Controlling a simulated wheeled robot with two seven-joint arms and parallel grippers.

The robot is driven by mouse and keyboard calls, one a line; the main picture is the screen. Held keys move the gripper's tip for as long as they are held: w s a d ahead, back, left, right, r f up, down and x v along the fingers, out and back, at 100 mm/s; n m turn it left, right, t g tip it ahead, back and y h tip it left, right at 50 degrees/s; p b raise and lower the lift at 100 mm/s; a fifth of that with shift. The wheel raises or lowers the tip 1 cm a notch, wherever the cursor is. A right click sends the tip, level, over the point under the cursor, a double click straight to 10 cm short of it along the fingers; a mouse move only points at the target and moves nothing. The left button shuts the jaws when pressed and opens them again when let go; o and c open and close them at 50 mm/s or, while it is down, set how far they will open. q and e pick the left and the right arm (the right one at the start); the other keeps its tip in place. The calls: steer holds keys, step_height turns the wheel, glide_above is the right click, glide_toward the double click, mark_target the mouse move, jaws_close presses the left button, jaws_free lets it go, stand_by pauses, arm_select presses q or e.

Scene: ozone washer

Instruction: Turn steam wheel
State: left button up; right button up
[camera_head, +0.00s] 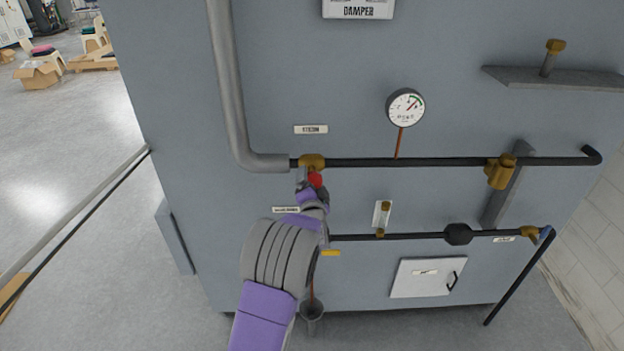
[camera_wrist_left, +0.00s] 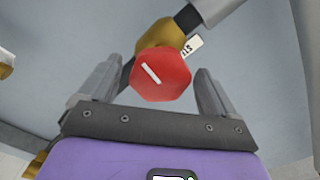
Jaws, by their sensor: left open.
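The steam wheel is a small red faceted knob (camera_head: 315,180) on a brass valve (camera_head: 312,161) in the upper black pipe, under a small label plate (camera_head: 311,129). My left gripper (camera_head: 308,185) is right at the wheel and partly covers it in the head view. In the left wrist view the red wheel (camera_wrist_left: 161,75) with a white bar mark sits between the two open fingers of the left gripper (camera_wrist_left: 155,90). Gaps show on both sides of it. My right gripper is not in view.
The grey washer panel carries a gauge (camera_head: 405,107), a lower black pipe (camera_head: 400,237) with a black round part (camera_head: 458,234), and a white hatch (camera_head: 427,278). A thick grey pipe (camera_head: 228,90) runs down left of the valve. Open floor lies at the left.

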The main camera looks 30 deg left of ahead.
arm_select(q)
steer(key=shift+v, duration=2.1)
steer(key=s+d+f+n+g+h+b, duration=0.1)
steer(key=s+d+f+g+h+b, duration=0.15)
steer(key=f, duration=0.75)
steer(key=s+d+f+g+h+b, duration=0.15)
steer(key=s+d+f, duration=0.25)
steer(key=f, duration=0.6)
steer(key=s+d+f+n+g+h+b, duration=0.1)
steer(key=s+d+f+g+h, duration=0.2)
steer(key=f, duration=0.8)
steer(key=s+d+f+n+g+h+b, duration=0.1)
steer(key=s+d+f+g+h, duration=0.1)
steer(key=s+d+f, duration=0.3)
steer(key=s+d+f+n+g+h+b, duration=0.1)
steer(key=s+d+f, duration=0.4)
steer(key=s, duration=0.6)
steer(key=s+d+f+n+g+h+b, duration=0.1)
steer(key=s+d+f+n+g+h, duration=0.2)
steer(key=s+d, duration=0.4)
step_height(320, 180, down, 2)
steer(key=shift+s+d+f+g+h+b, duration=0.1)
steer(key=shift+s+d+g+h+b, duration=0.25)
steer(key=shift+g, duration=0.55)
steer(key=shift+s+a, duration=0.1)
steer(key=shift+a, duration=0.1)
